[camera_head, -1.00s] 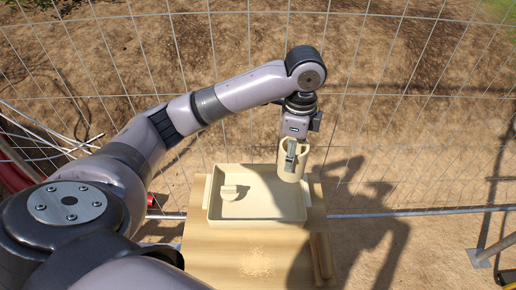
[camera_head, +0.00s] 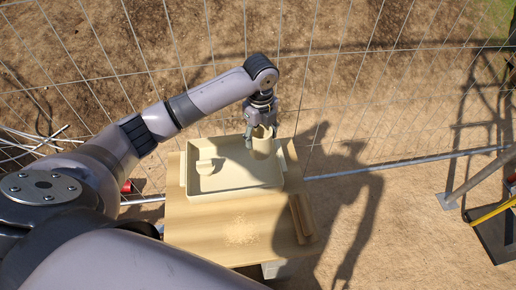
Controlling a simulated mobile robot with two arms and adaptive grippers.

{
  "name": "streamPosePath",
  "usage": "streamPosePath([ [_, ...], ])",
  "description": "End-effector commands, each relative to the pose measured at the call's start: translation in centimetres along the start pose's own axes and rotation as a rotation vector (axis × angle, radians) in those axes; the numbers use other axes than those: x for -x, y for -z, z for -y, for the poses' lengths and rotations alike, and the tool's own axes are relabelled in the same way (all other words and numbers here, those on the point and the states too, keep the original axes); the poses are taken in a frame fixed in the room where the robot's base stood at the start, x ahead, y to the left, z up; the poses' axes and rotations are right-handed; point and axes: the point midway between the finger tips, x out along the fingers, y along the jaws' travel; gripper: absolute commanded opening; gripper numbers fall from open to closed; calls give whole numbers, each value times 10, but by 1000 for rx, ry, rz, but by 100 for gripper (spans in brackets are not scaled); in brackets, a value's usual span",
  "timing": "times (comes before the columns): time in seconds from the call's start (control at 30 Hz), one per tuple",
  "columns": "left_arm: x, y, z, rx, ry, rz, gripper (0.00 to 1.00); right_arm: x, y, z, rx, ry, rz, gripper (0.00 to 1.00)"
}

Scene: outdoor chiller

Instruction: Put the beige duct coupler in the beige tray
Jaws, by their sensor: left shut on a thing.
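The beige duct coupler (camera_head: 263,147) is a short, open, upright cylinder in the head view. My left gripper (camera_head: 254,141) is shut on its wall, with a finger showing at its left side. The coupler overlaps the far right corner of the beige tray (camera_head: 239,188). I cannot tell whether its lower end touches the tray floor or hangs above it. The tray is shallow and rectangular, on a wooden table. Another small beige piece (camera_head: 204,167) lies in the left part of the tray. My right gripper is not in view.
The wooden table top (camera_head: 200,225) has a pale, grainy patch (camera_head: 241,232) in front of the tray and a wooden strip (camera_head: 300,217) at right. A wire fence (camera_head: 370,110) stands behind. The tray's middle is clear.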

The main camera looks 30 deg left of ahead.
Motion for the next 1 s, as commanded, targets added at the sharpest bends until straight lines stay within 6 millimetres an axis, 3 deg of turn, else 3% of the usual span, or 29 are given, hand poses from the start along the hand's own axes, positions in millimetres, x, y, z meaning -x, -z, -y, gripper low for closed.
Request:
streamPosePath([
  [0.1,-25,0,0,1,-2,-1,0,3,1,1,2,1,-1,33],
  [0.6,-85,0,0,2,0,0,0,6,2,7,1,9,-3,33],
  [1.0,-91,0,0,1,2,1,0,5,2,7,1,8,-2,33],
])
